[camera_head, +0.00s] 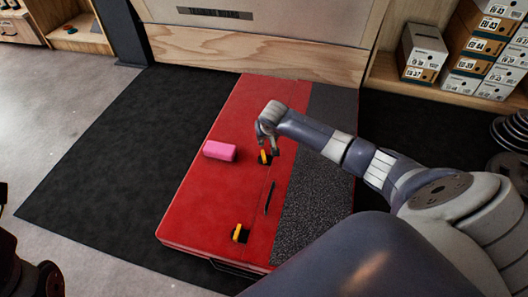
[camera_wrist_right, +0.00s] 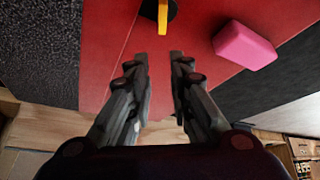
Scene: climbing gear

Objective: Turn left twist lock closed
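A red case or pad (camera_head: 205,190) with a dark grey textured strip on its right lies on the floor. Two twist locks with yellow handles sit along its seam: a far one (camera_head: 264,157) and a near one (camera_head: 240,233). My right gripper (camera_head: 268,146) is over the far lock. In the right wrist view, the gripper (camera_wrist_right: 158,58) is open and empty, its fingertips apart from the yellow handle (camera_wrist_right: 163,17) on a black base. A dark shape at the lower left of the head view may be my left gripper; its fingers are not discernible.
A pink block (camera_head: 220,151) lies on the red surface left of the far lock. A black handle (camera_head: 269,198) lies between the locks. A black mat (camera_head: 95,160) surrounds the case. Shoe boxes (camera_head: 422,52) stand on shelves at the back right.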

